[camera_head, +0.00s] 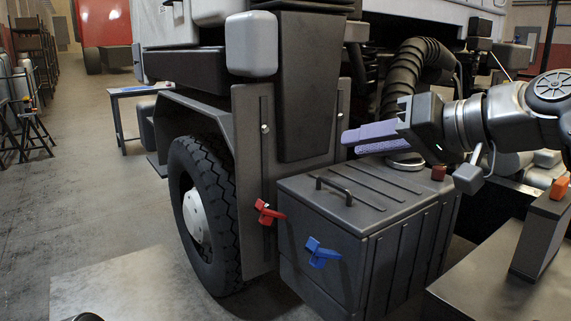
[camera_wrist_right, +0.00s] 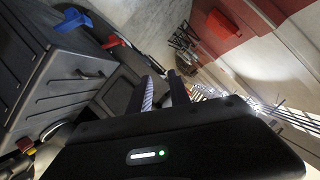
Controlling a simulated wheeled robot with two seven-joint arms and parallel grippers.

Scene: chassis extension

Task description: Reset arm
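My right gripper (camera_head: 371,137) comes in from the right in the head view, above the dark chassis box, with its purple-padded fingers pointing left. The two fingers also show in the right wrist view (camera_wrist_right: 162,93), with a gap between them and nothing held. The dark box (camera_head: 330,205) has a black handle on its lid. A blue lever (camera_head: 321,252) is on its front face, and a red lever (camera_head: 268,212) is on the panel to its left. Both levers also show in the right wrist view, the blue one (camera_wrist_right: 72,20) and the red one (camera_wrist_right: 115,41). My left gripper is not in view.
A large truck wheel (camera_head: 203,215) stands left of the box. A ribbed black hose (camera_head: 418,70) rises behind my right gripper. A dark block with an orange top (camera_head: 541,236) stands at the right. The floor at the left is open.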

